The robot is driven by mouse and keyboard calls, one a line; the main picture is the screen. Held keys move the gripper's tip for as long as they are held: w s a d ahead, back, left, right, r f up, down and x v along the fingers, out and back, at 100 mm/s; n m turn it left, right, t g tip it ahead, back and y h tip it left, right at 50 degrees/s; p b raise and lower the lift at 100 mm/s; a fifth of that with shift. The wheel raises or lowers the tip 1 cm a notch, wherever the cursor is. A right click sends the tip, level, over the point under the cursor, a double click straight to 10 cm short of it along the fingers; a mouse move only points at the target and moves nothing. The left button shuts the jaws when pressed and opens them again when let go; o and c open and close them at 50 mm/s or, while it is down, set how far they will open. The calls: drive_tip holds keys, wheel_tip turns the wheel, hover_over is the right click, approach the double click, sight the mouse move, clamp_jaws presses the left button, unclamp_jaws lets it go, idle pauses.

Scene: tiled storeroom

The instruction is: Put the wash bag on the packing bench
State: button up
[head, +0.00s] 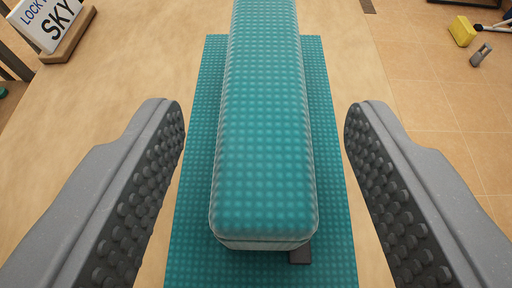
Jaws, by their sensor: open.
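The wash bag (264,130) appears to be the long teal, dotted bag in the middle of the head view, with a pale lower edge at its near end. It lies lengthwise above a flat teal, dotted sheet (195,190) on a tan wooden top (395,250). A small dark tab shows under its near right corner. My gripper (264,112) is open, with one studded finger to the left of the bag and one to the right. Clear gaps show on both sides and neither finger touches it. The bag's far end is cut off by the picture's top edge. I cannot tell whether this top is the packing bench.
A sign reading "LOCK" and "SKY" (52,22) stands on a wooden base at the top left. Tiled floor (455,100) lies past the top's right edge, with a yellow object (462,31) and a small grey object (480,55) on it. The top beside the sheet is clear.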

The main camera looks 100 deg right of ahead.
drive_tip(key=p+v, duration=0.2)
drive_tip(key=v, duration=0.7)
drive_tip(key=shift+a, duration=0.3)
